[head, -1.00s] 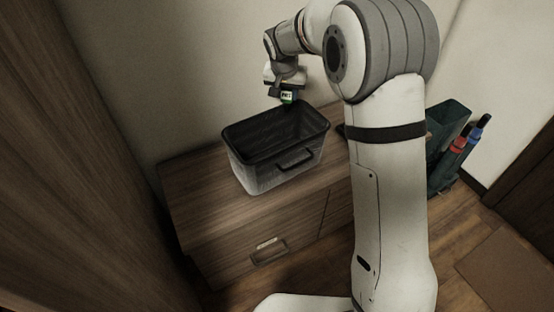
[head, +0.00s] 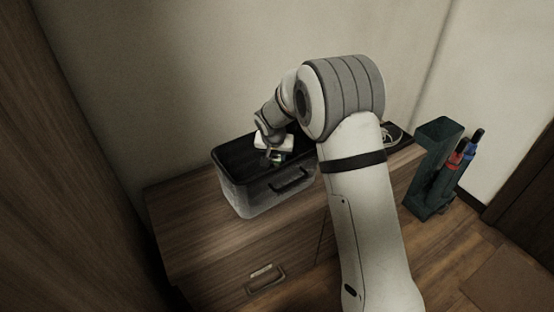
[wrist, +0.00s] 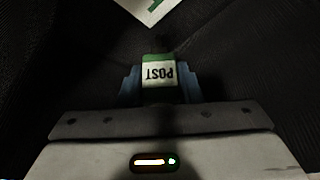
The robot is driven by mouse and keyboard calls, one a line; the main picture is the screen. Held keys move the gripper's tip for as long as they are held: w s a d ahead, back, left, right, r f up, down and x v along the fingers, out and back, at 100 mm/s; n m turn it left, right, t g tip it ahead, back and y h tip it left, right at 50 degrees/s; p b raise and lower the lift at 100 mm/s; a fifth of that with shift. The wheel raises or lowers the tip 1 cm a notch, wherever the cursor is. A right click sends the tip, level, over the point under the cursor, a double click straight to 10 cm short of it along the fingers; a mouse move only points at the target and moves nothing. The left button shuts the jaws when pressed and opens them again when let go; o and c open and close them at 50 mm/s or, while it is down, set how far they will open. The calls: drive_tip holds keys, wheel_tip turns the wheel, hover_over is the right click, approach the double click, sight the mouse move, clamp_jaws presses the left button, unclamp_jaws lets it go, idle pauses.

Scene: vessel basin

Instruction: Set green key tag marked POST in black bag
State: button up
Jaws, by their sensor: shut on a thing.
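The black bag (head: 245,195) stands open-topped on the wooden cabinet, with a handle on its front side. My gripper (head: 276,160) is at the bag's opening, pointing down into it. In the wrist view my gripper (wrist: 160,88) is shut on the green key tag (wrist: 158,74), whose white label reads POST upside down. Dark bag fabric surrounds the tag in that view. I cannot tell whether the tag touches the bag's bottom. A white and green piece (wrist: 150,8) shows at the top edge of the wrist view, only partly in frame.
The wooden cabinet (head: 185,225) has free top to the left of the bag. A dark tray (head: 398,137) lies on the cabinet behind my arm. A dark green umbrella stand (head: 428,185) with umbrellas stands on the floor at right. The wall is close behind.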

drive_tip(key=shift+f, duration=0.35)
drive_tip(key=o, duration=0.7)
drive_tip(key=shift+o, duration=0.2)
drive_tip(key=shift+r, duration=0.2)
drive_tip(key=d+p+v, duration=0.1)
drive_tip(key=p+v, duration=0.3)
drive_tip(key=v, duration=0.8)
drive_tip(key=s+d+r+g, duration=0.1)
drive_tip(key=s+d+r, duration=0.2)
drive_tip(key=s+d, duration=0.35)
drive_tip(key=s+d+r+g, duration=0.1)
drive_tip(key=s+d+r, duration=0.2)
drive_tip(key=s+d, duration=0.65)
drive_tip(key=s, duration=0.6)
drive_tip(key=s+d+n+g, duration=0.1)
drive_tip(key=s+d, duration=0.2)
drive_tip(key=s, duration=0.6)
drive_tip(key=shift+s+d+f+y, duration=0.15)
drive_tip(key=shift+s+d+y, duration=0.15)
